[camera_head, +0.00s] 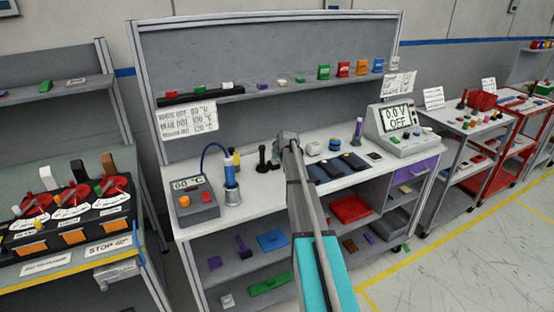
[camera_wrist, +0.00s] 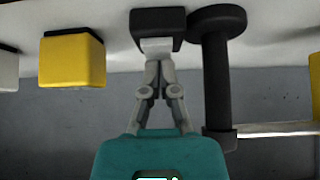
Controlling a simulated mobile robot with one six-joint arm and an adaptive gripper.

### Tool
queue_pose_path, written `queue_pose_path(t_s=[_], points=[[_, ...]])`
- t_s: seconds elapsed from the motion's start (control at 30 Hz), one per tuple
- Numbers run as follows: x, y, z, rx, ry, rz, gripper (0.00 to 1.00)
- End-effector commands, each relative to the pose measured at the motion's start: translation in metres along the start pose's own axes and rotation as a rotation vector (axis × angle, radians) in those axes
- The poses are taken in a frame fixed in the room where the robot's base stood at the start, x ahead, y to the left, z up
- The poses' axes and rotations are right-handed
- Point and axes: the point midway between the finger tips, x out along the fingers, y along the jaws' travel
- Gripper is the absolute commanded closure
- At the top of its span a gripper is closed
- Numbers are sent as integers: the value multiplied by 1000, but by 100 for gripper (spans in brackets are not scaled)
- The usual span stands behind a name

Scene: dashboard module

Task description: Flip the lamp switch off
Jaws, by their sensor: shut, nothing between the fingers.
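My gripper (camera_wrist: 157,55) is shut and empty in the wrist view. Its fingertips point at a small block with a pale front face and dark body (camera_wrist: 158,18), touching or almost touching it. I cannot tell for sure that this block is the lamp switch. In the head view, my arm reaches over the middle of the white workbench (camera_head: 180,221) to its back part. The fingertips and the block are hidden there behind my wrist. No lamp can be made out clearly.
A black post with a round base (camera_wrist: 217,85) stands close beside my fingers; it also shows in the head view (camera_head: 262,160). A yellow block (camera_wrist: 72,60) is on the other side. A temperature station (camera_head: 194,203) and a voltage meter (camera_head: 397,117) stand on the bench.

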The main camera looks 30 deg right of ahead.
Motion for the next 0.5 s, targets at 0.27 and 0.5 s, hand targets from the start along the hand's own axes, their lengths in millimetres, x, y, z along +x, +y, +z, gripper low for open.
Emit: queue_pose_path(t_s=[0.27,0.5], points=[[1,1,-6,0,0,1,100],[1,1,-6,1,0,1,100]])
